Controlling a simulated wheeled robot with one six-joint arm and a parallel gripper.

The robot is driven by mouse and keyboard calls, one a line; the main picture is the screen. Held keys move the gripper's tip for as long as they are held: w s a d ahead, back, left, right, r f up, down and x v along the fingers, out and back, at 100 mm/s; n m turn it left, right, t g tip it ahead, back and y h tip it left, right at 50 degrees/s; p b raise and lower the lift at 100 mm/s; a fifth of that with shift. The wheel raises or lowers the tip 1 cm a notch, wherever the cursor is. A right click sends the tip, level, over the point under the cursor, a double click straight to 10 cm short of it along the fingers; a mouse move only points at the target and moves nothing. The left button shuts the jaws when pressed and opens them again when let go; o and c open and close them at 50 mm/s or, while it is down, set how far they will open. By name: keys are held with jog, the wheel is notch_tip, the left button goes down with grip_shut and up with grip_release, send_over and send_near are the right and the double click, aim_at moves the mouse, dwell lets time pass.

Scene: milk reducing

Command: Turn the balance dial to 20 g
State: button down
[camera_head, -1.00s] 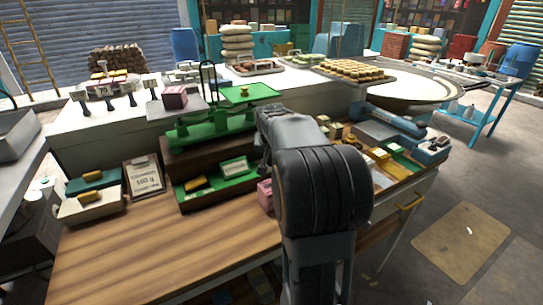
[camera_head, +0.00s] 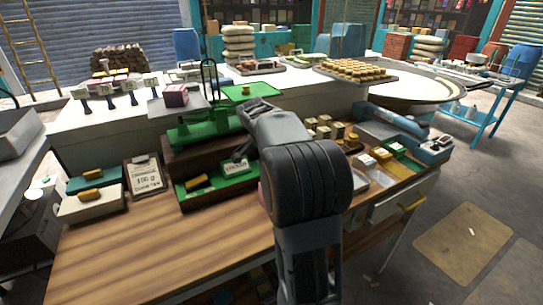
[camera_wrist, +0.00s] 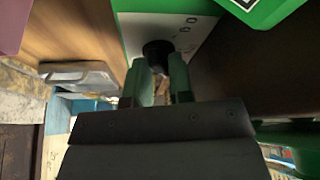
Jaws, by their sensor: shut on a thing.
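The green balance (camera_head: 190,133) stands on a dark wooden box on the counter, with a green pan (camera_head: 250,91) on its right and a pink block on its left pan. In the wrist view, a black dial knob (camera_wrist: 158,52) sits on a white scale plate (camera_wrist: 190,35) with small marks, set in a green body. My gripper (camera_wrist: 160,72) is shut on this knob, one finger on each side. In the head view my gripper (camera_head: 240,155) is at the balance's right end, and my arm hides the knob. The dial's reading is too small to tell.
A green tray (camera_head: 207,197) with a yellow block and a label card lies in front of the balance. A clipboard (camera_head: 145,178) reading 100 g and two trays with yellow blocks are to its left. Crowded trays of goods lie to the right. The wooden front counter (camera_head: 160,245) is clear.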

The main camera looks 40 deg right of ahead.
jog(key=shift+s+f+m, duration=0.1)
jog(key=shift+f+m, duration=0.05)
jog(key=shift+m, duration=0.15)
jog(key=c, duration=1.1)
grip_release()
jog(key=shift+d, duration=0.1)
jog(key=shift+o, duration=0.2)
jog(key=w+p+v, duration=0.1)
jog(key=v, duration=1.3)
jog(key=shift+s, duration=0.25)
jog(key=shift+d, duration=0.1)
